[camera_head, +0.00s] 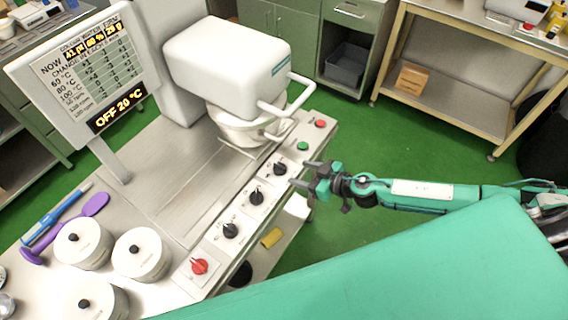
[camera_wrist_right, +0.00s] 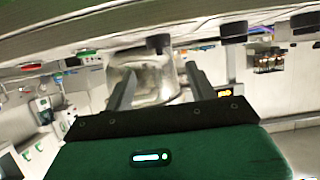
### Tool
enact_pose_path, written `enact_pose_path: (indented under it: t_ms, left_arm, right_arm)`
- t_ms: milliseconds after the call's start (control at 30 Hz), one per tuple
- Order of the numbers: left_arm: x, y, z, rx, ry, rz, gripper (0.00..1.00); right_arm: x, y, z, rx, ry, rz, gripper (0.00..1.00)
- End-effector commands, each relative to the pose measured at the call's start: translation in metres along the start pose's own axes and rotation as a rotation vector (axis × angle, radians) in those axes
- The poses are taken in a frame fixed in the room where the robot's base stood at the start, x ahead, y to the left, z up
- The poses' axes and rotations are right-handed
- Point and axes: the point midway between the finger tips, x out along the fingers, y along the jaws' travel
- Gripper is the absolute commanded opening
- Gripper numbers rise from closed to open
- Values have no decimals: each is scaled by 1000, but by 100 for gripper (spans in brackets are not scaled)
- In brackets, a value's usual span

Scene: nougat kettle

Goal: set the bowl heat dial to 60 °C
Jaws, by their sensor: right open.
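The mixer's sloping front panel carries three black dials: a far one (camera_head: 280,169), a middle one (camera_head: 256,197) and a near one (camera_head: 230,230). Their labels are too small to read, so I cannot tell which is bowl heat. The display board (camera_head: 95,75) reads "OFF 20 °C" at its bottom. My right gripper (camera_head: 312,180) is open and empty, just right of the far dial and apart from it. In the right wrist view its two fingers (camera_wrist_right: 160,85) are spread, with a dark dial (camera_wrist_right: 158,43) beyond, between them. My left gripper is not in view.
A red knob (camera_head: 199,266) sits at the panel's near end; green (camera_head: 302,146) and red (camera_head: 320,123) buttons sit at its far end. The mixer's bowl (camera_head: 240,127) and white handle (camera_head: 290,95) stand behind the panel. Lidded white pots (camera_head: 142,255) stand at the left.

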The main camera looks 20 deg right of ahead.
Motion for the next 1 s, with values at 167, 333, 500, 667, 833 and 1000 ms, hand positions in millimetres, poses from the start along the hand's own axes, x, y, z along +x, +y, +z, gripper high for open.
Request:
enact_pose_path:
  t_ms: [167, 333, 500, 667, 833, 1000]
  left_arm:
    - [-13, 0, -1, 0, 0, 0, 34]
    - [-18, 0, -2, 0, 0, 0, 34]
    - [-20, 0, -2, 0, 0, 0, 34]
    - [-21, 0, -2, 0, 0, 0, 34]
    - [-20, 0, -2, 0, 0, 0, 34]
    - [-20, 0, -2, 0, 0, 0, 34]
  right_arm:
    - [32, 0, -3, -1, 1, 1, 57]
    - [57, 0, -1, -1, 0, 1, 57]
    - [72, 0, -1, 1, 0, 0, 57]
    - [77, 0, 1, 0, -1, 1, 57]
    - [78, 0, 1, 0, -1, 1, 57]
    - [78, 0, 1, 0, -1, 1, 35]
